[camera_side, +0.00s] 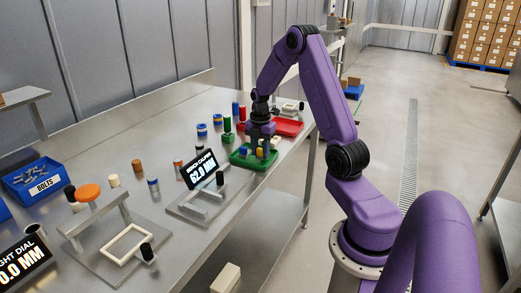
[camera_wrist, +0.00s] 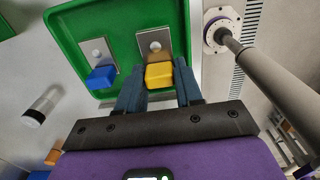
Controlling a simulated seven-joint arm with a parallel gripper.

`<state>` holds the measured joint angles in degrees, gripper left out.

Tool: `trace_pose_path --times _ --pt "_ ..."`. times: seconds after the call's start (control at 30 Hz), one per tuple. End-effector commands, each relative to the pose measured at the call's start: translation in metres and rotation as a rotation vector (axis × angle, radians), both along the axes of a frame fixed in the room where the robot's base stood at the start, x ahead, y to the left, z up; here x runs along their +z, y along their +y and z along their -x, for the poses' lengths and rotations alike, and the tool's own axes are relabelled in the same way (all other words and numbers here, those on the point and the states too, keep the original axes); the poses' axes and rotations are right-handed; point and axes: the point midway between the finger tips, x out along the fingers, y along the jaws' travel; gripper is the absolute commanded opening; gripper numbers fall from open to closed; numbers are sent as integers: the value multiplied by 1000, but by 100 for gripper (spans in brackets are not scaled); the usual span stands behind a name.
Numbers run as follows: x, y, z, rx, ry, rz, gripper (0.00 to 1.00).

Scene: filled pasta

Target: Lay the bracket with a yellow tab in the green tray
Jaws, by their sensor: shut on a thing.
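The green tray (camera_wrist: 72,45) fills the upper part of the wrist view and stands on the bench in the side view (camera_side: 240,163). Two metal brackets show over its floor in the wrist view: one with a blue tab (camera_wrist: 101,77) at left, one with a yellow tab (camera_wrist: 158,76) at right. My gripper (camera_wrist: 159,92) has its fingers on both sides of the yellow tab, shut on that bracket. In the side view my gripper (camera_side: 261,143) is low over the tray. I cannot tell whether the held bracket touches the tray floor.
A red tray (camera_side: 289,127) lies just behind the green one. A caliper display (camera_side: 199,170) on a stand is at its front left. Several coloured cylinders stand to the left, and a blue bolts bin (camera_side: 38,181) is at far left.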

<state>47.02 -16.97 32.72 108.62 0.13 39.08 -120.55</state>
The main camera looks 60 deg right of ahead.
Motion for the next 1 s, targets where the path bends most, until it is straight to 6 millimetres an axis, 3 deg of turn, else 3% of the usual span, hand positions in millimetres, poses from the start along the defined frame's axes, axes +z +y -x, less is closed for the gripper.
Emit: trace_pose_path --times 0.83,0.87,0.9,0.93,1.0 --pt "-11 0 0 0 0 0 0" --pt "-11 0 0 0 0 0 39" --pt "-11 0 0 0 0 0 52" --pt "-11 0 0 0 0 0 61" --pt "-11 0 0 0 2 -1 65"
